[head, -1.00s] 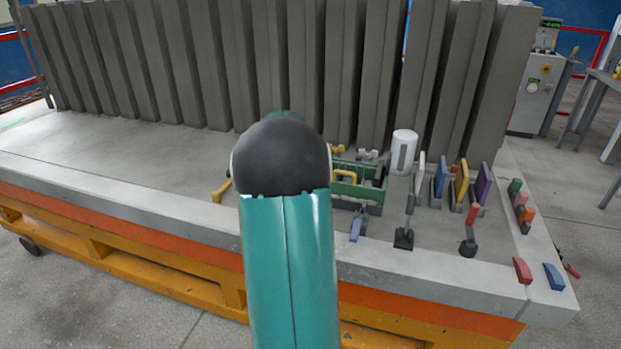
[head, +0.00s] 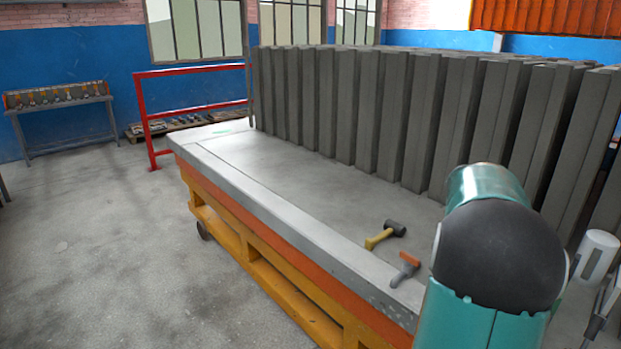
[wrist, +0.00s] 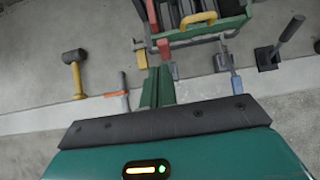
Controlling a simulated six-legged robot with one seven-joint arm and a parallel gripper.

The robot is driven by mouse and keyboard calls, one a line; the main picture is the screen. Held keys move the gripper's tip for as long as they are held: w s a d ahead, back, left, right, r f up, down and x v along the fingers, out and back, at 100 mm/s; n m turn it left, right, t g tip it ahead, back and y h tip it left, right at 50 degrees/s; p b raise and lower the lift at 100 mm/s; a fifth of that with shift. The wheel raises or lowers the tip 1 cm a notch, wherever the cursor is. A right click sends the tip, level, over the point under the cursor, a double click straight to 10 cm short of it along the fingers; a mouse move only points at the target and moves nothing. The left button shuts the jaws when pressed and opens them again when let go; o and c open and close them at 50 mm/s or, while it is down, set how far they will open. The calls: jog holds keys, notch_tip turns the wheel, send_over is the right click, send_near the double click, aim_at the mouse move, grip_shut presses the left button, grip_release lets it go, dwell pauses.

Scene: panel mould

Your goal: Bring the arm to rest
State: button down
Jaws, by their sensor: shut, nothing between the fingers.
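My gripper (wrist: 157,86) shows in the wrist view as two green fingers pressed together, with nothing between them. It is over the front edge of the concrete panel table (wrist: 35,115), pointing toward the tools on it. In the head view my teal arm with its black joint fills the lower right, and it hides the gripper. The same table (head: 290,170) runs from the left to behind my arm.
A green toolbox (wrist: 205,30) is ahead of the fingers in the wrist view. Grey slabs (head: 400,110) stand along the back. A red rail (head: 150,125) stands at left; the floor in front is clear.

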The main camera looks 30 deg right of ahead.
jog(key=w+a+r+m+t+y, duration=0.1)
jog(key=w+a+r+m, duration=0.15)
jog(key=a, duration=0.85)
jog(key=w+a+r+m+t+y, duration=0.15)
jog(key=a+m, duration=0.25)
jog(key=a, duration=0.7)
jog(key=w+a+r+m+t+y, duration=0.1)
jog(key=w+a+m, duration=0.2)
jog(key=a, duration=0.7)
jog(key=s+a+f+m+y, duration=0.2)
jog(key=s+a+m, duration=0.3)
jog(key=a, duration=0.8)
jog(key=s+a+f+m+y, duration=0.2)
jog(key=s+a+m, duration=0.3)
jog(key=a, duration=0.7)
jog(key=shift+s+a+f+t, duration=0.35)
jog(key=shift+s+f+t, duration=0.1)
jog(key=shift+s, duration=0.5)
jog(key=shift+d+m, duration=0.2)
jog(key=shift+m, duration=0.05)
